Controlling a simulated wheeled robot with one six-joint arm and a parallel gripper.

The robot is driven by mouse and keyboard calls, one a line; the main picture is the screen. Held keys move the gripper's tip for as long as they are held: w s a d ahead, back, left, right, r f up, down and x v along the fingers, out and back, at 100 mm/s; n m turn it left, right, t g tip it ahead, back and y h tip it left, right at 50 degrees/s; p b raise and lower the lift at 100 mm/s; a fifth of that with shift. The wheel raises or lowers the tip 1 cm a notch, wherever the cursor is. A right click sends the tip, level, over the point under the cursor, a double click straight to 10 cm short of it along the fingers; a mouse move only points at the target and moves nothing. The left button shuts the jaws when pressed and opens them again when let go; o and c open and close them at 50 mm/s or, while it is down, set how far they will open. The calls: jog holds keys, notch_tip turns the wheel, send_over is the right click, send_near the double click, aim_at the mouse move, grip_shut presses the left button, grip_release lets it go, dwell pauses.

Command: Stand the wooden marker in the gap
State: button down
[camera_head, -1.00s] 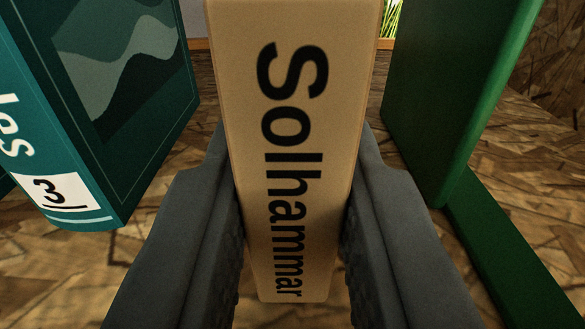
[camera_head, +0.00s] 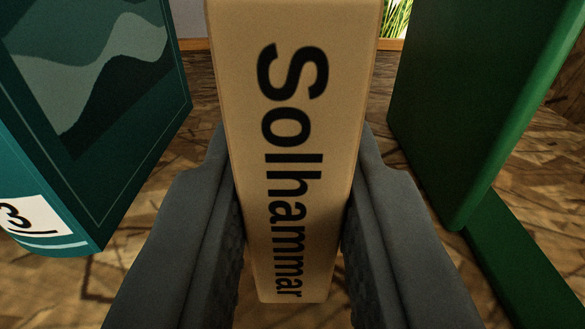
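The wooden marker (camera_head: 293,130) is a pale tan upright block with "Solhammar" in black letters running down its face. It fills the middle of the view. My gripper (camera_head: 292,240) is shut on the marker's lower part, one dark grey finger on each side. The gap lies between a teal book (camera_head: 95,130) on the left and a green bookend (camera_head: 445,110) on the right. The marker is in line with this gap, with room on both sides. Whether the marker's bottom touches the shelf cannot be told.
The shelf floor (camera_head: 150,215) is brown chipboard. The green bookend has a flat green foot (camera_head: 520,265) along the floor at lower right. At the back are a wooden strip (camera_head: 387,44) and a bit of green grass (camera_head: 396,18).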

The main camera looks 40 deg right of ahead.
jog(key=c, duration=1.2)
grip_release()
jog(key=shift+o, duration=0.2)
jog(key=v, duration=1.7)
jog(key=shift+s+a, duration=0.15)
jog(key=s+d+r+n+t+y, duration=0.35)
jog(key=s+r+t+y, duration=0.4)
jog(key=s, duration=0.65)
jog(key=s+d+f+n+g+y, duration=0.1)
jog(key=s+f+g, duration=0.1)
jog(key=s, duration=0.7)
jog(key=s+d+f+n+g+y, duration=0.1)
jog(key=s+f, duration=0.3)
jog(key=s, duration=0.5)
jog(key=shift+s+f+g+y, duration=0.35)
jog(key=shift+g+y, duration=0.2)
jog(key=shift+g, duration=0.3)
